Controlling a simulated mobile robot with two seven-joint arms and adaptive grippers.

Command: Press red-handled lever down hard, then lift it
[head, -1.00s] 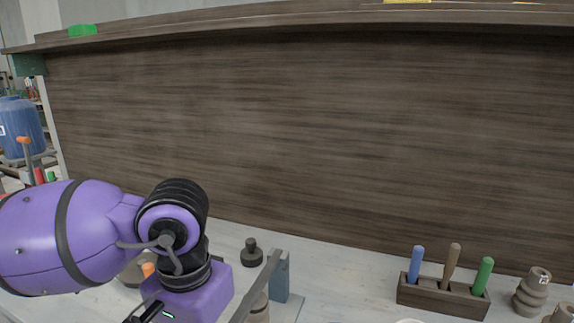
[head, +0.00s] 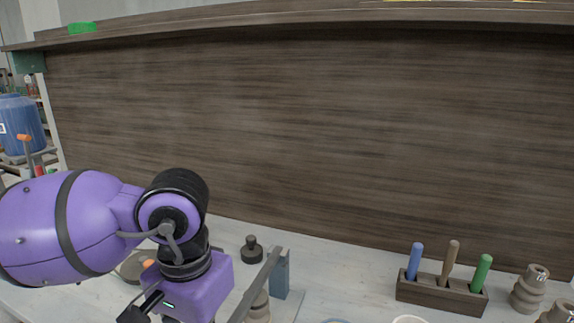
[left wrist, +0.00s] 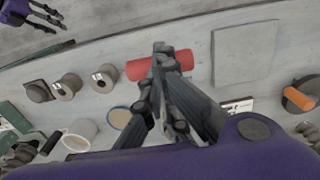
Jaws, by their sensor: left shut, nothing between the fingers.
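The lever's grey bar (head: 256,288) slopes down toward the front beside a blue-grey post (head: 281,275) in the head view. Its red handle (left wrist: 138,69) lies crosswise in the left wrist view, partly hidden behind my fingers. My left gripper (left wrist: 163,50) is shut and empty, its fingertips overlapping the middle of the handle. I cannot tell whether they touch it. In the head view, my left fingers are below the picture's edge. Dark fingers on a purple body, probably my right gripper (left wrist: 40,17), show at the left wrist view's top left corner; their state is unclear.
A wooden rack (head: 440,294) with blue, brown and green handles stands at right, near stacked grey-brown spools (head: 530,290). A small dark knob (head: 251,249) stands behind the lever.

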